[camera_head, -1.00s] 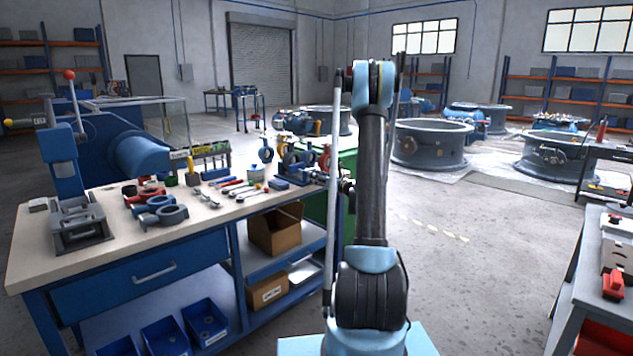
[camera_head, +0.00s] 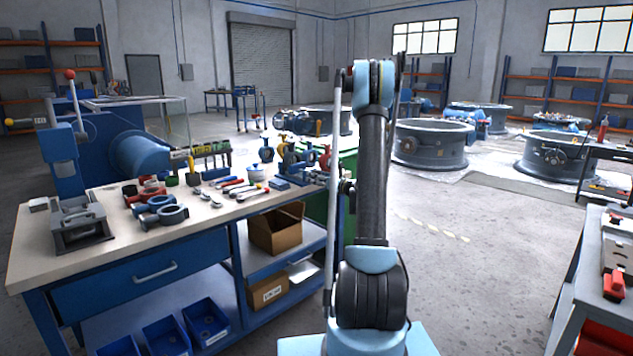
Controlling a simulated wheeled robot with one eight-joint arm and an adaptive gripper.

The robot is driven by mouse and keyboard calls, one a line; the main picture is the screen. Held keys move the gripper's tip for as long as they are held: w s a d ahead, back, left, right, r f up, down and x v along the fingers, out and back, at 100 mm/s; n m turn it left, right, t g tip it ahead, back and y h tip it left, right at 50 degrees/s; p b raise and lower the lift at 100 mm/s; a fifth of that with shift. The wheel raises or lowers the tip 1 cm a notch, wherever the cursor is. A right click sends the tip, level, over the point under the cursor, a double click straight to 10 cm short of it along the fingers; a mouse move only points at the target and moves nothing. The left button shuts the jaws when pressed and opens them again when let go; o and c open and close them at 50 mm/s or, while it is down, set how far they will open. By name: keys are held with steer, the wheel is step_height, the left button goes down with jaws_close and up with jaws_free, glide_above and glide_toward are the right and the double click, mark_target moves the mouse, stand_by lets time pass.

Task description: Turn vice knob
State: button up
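A blue vice-like tool (camera_head: 293,160) stands at the far right end of the workbench, partly behind my arm. A red part (camera_head: 325,158) shows beside it, close to my arm. The tools there are small and crowded, so I cannot tell which part is the vice knob. My arm stands upright in the middle of the view, its elbow at the top. My gripper cannot be made out; my own arm links block the view there. I cannot see any contact with the vice.
The workbench (camera_head: 22,268) holds a lever press (camera_head: 65,160), loose rings and hand tools. A cardboard box (camera_head: 275,232) sits on its lower shelf. A grey bench (camera_head: 592,285) with red tools stands at right. Large valve rings (camera_head: 432,150) stand behind. The floor right of my arm is clear.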

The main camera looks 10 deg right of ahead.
steer(key=shift+s+d, duration=0.1)
steer(key=v, duration=1.1)
steer(key=shift+s+d, duration=0.2)
steer(key=shift+s, duration=0.1)
steer(key=s+a+r+n+g+h, duration=0.1)
steer(key=s+a+n+g, duration=0.3)
steer(key=s+a+n, duration=0.5)
steer(key=s+a+r+n+g+h, duration=0.1)
steer(key=s+a+n+g+h, duration=0.1)
steer(key=s+a+n+g, duration=0.45)
steer(key=s+d+f+n+h, duration=0.2)
steer(key=s+n, duration=0.3)
steer(key=s, duration=0.5)
steer(key=s+d+f+n+g+h, duration=0.1)
steer(key=s+d+f+n+h, duration=0.2)
steer(key=s, duration=0.8)
steer(key=s+d+f+n+g+h, duration=0.1)
steer(key=s+d+f+n+h, duration=0.1)
steer(key=s+n, duration=0.6)
steer(key=s+d+f, duration=0.1)
steer(key=s, duration=0.1)
steer(key=shift+s+d+h, duration=0.2)
steer(key=shift+s+h, duration=0.1)
